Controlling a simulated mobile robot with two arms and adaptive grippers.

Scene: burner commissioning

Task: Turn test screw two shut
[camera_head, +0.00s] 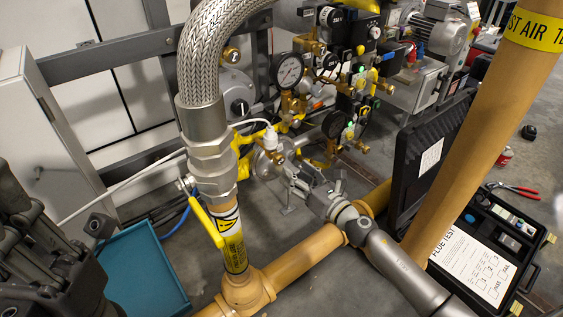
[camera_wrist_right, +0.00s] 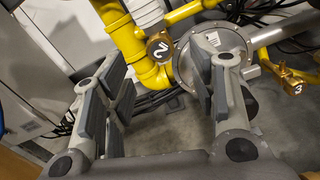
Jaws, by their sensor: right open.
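Test screw two (camera_wrist_right: 158,46) is a brass fitting with a black round face marked 2, on a yellow pipe in the right wrist view. My right gripper (camera_wrist_right: 158,68) is open and empty, its two grey padded fingers apart; the screw shows between and beyond the fingertips, with no contact visible. In the head view my right gripper (camera_head: 312,186) reaches from the lower right toward the yellow pipework and round regulator. I cannot single out screw two there. My left gripper (camera_head: 55,255) is dark, cut by the lower left edge; its opening is unclear.
A braided hose (camera_head: 205,55) and yellow-handled valve (camera_head: 207,222) stand left of the right gripper. A tan pipe (camera_head: 480,120) rises at right beside an open black case (camera_head: 432,150). A teal tray (camera_head: 145,270) lies lower left. Another brass fitting marked 3 (camera_wrist_right: 297,88) is at right.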

